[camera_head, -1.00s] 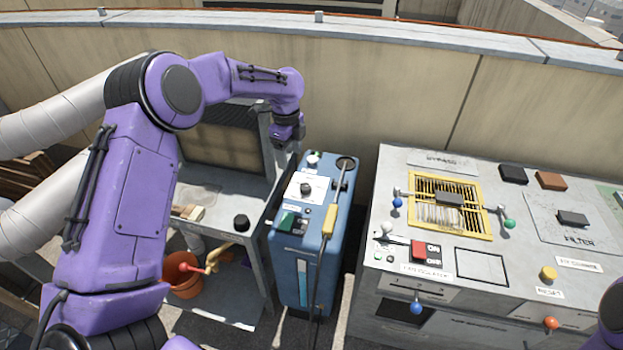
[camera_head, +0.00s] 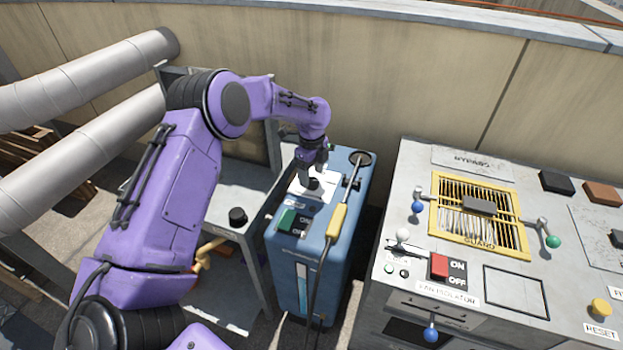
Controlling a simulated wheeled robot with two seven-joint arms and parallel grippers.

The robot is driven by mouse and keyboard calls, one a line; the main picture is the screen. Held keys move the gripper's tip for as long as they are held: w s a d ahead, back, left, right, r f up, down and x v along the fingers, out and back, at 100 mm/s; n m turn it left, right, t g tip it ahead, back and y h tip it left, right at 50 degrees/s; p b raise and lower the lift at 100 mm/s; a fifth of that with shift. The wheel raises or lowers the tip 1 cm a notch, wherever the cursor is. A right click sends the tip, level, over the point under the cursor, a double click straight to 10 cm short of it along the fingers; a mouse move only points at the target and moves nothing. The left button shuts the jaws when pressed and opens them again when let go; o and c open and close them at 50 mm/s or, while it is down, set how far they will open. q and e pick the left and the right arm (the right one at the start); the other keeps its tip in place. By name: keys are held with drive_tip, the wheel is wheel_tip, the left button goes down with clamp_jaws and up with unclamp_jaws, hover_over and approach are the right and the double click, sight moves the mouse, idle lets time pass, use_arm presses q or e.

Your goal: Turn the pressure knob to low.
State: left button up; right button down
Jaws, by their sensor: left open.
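The pressure knob (camera_head: 314,183) is a small dark round knob on a white dial plate (camera_head: 325,190), on top of the blue machine (camera_head: 342,240). My left gripper (camera_head: 311,176) points down over the knob, open, with its fingertips at or just above it. I cannot tell whether the fingers touch the knob. The gripper and wrist hide the far left part of the plate, and I cannot read the dial marks. My right gripper is out of the picture.
A green switch (camera_head: 287,219) and a yellow-handled wand (camera_head: 337,220) are close to the dial on the machine. A grey shelf (camera_head: 236,190) with a black knob (camera_head: 237,216) stands left. A grey control bench (camera_head: 400,290) with a yellow guard (camera_head: 437,222) stands right, across a narrow gap.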

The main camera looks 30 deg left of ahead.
sight(312, 184)
use_arm(q)
wheel_tip(312, 184, down, 3)
drive_tip(key=shift+r, duration=0.1)
drive_tip(key=c, duration=1.1)
drive_tip(key=shift+o, duration=0.2)
